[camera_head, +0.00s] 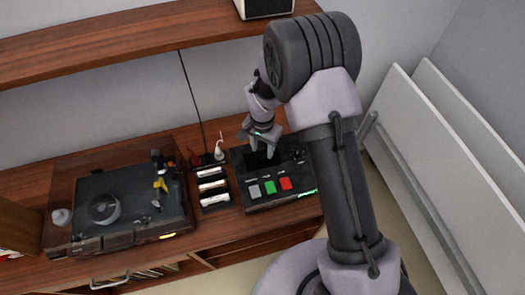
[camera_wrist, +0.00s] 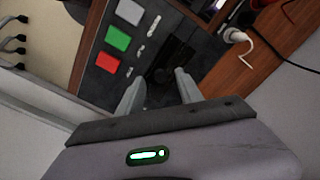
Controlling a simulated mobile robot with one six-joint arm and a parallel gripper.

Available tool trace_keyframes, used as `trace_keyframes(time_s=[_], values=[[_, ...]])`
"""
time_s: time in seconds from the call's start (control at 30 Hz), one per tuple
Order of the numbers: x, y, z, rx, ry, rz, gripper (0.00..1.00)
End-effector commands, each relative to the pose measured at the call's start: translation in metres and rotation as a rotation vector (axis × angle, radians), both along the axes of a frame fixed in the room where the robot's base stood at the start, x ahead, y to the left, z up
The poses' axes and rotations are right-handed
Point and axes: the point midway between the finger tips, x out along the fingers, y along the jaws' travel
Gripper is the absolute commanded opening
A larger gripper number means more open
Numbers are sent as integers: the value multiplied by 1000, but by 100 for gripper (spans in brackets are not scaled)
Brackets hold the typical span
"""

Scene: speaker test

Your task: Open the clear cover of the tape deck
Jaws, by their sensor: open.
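The tape deck (camera_head: 262,196) is a dark box on the wooden shelf, with a grey, a green and a red button along its front. It also shows in the wrist view (camera_wrist: 98,83), with the buttons at the upper left. My gripper (camera_head: 262,153) is above the rear part of the deck, pointing down. In the wrist view my gripper (camera_wrist: 157,80) has its two fingers apart with nothing between them. A dark recessed area (camera_wrist: 172,58) lies just beyond the fingertips. I cannot make out the clear cover's edges or whether the fingers touch the deck.
A turntable-like player (camera_head: 120,207) under a see-through lid stands to the left. Several cassettes (camera_head: 213,187) lie between it and the deck. A white plug with a cable (camera_head: 219,152) is at the back. An upper shelf (camera_head: 120,42) overhangs. White panels (camera_head: 430,150) lean at the right.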

Motion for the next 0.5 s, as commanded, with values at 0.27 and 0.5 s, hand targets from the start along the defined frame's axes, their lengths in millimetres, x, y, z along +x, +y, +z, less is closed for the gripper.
trace_keyframes(time_s=[0.27, 0.5], values=[[0, 0, -20, 1, 0, 0, 43], [0, 0, -20, 1, 0, 0, 33]])
